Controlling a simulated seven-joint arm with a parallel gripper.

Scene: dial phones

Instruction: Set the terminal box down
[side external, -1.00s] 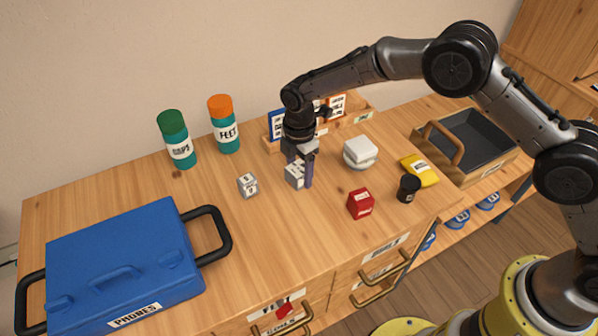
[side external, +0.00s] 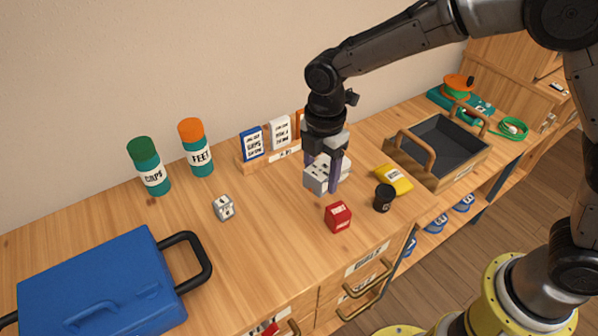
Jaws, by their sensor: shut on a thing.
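A light grey box with dark markings, which looks like the terminal box (side external: 315,181), is between the fingers of my gripper (side external: 324,176). My gripper points down and is shut on it. The box is tilted in the picture and overlaps a white rounded object (side external: 344,168) behind it. I cannot tell whether the two touch, or how far the box is above the table (side external: 270,240). My gripper hides part of the white object.
A red box (side external: 338,217), black canister (side external: 384,198) and yellow packet (side external: 394,180) stand to the right. A small white box (side external: 224,207) is left. A card rack (side external: 285,152) is behind. A grey-lined tray (side external: 440,150) is far right. Table between small white and red boxes is clear.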

